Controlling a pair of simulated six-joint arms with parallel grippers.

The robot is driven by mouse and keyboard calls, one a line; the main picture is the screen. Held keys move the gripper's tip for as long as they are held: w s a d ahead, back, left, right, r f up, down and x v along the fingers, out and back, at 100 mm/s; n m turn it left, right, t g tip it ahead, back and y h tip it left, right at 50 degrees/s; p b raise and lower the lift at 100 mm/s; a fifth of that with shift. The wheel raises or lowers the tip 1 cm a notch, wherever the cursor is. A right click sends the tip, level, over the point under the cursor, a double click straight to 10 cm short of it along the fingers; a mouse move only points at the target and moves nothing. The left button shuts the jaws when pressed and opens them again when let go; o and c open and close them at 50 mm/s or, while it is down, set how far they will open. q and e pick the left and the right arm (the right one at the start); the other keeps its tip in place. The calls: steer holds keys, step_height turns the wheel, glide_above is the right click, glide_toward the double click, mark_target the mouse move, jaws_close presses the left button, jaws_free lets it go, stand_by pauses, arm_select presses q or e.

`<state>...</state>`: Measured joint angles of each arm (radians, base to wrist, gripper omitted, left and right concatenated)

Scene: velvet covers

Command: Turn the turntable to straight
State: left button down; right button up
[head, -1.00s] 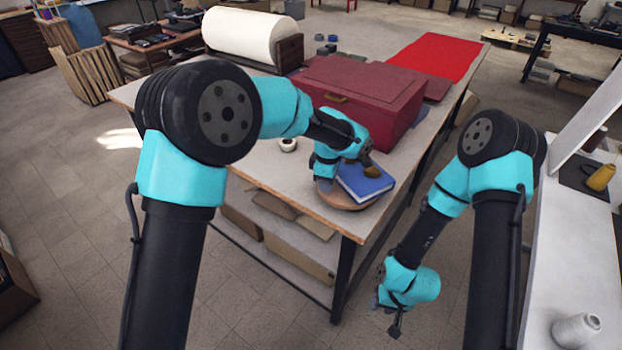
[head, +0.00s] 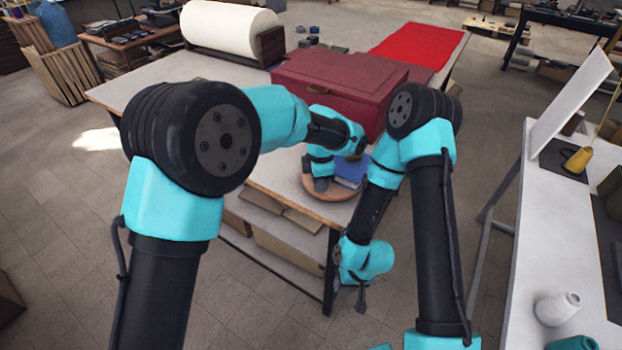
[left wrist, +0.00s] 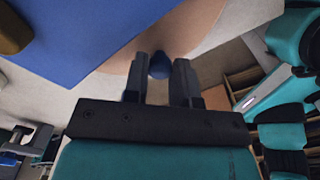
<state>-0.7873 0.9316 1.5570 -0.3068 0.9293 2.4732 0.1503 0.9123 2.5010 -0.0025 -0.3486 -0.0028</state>
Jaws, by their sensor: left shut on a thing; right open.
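The turntable (head: 338,194) is a round wooden disc near the front corner of the workbench. A blue book (head: 350,173) lies on it, partly hidden by my right arm in the head view. The book (left wrist: 85,40) and the disc's wood (left wrist: 165,28) also show in the left wrist view. My left gripper (head: 321,184) is low at the disc's near left edge. In the left wrist view its fingers are shut on a small dark blue knob (left wrist: 160,66) at the rim. My right gripper (head: 361,300) hangs open and empty in front of the bench corner, pointing down.
A dark red chest (head: 345,92) stands just behind the turntable. A white roll (head: 230,35) and red cloth (head: 415,43) lie farther back. A white table (head: 555,250) with a thread cone (head: 558,308) is on the right. Bare benchtop (head: 160,85) lies to the left.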

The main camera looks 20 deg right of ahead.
arm_select(q)
steer(key=shift+s+d+r, duration=0.1)
steer(key=shift+r, duration=0.05)
stand_by(0.4)
steer(key=c, duration=1.2)
jaws_free()
step_height(320, 180, up, 17)
steer(key=shift+r, duration=0.15)
step_height(320, 180, down, 16)
steer(key=shift+f, duration=0.1)
stand_by(0.3)
stand_by(0.4)
